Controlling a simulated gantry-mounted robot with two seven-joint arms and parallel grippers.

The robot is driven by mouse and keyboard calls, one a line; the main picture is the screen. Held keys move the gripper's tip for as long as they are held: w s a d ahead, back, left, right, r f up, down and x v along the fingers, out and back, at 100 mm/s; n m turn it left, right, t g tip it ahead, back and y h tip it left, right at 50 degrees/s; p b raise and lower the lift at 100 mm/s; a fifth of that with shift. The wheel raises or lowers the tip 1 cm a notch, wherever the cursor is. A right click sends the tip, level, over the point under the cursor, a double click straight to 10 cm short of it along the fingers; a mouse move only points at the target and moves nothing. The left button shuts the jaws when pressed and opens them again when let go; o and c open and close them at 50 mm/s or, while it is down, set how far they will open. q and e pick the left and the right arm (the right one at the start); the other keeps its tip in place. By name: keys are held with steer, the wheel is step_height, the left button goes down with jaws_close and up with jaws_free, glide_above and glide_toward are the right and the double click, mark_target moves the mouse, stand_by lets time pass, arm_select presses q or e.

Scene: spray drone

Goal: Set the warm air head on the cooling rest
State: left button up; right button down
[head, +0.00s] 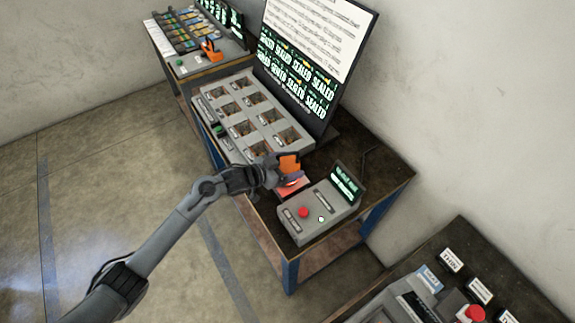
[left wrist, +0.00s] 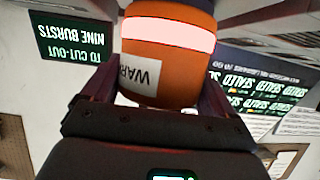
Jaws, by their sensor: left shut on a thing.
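The warm air head (head: 290,163) is orange in the head view, at the back left corner of a grey console. In the left wrist view the orange head (left wrist: 160,85) fills the top middle, with a pale glowing band and a white label with partly readable letters. My left gripper (head: 281,174) is shut on it, with a finger on each side. A red patch (head: 291,187) shows just below the head; I cannot tell whether they touch. I cannot make out the cooling rest for certain. My right gripper is not in view.
The grey console (head: 325,222) has a red button (head: 303,212) and a small screen (head: 345,182). Behind stands a grey tray with several square wells (head: 211,102) below a large "SEALED" display (head: 305,60). Another bench with labels (head: 453,260) is at the bottom right.

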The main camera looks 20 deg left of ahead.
arm_select(q)
steer(key=o, duration=1.2)
steer(key=shift+f, duration=0.15)
steer(key=shift+o, duration=0.9)
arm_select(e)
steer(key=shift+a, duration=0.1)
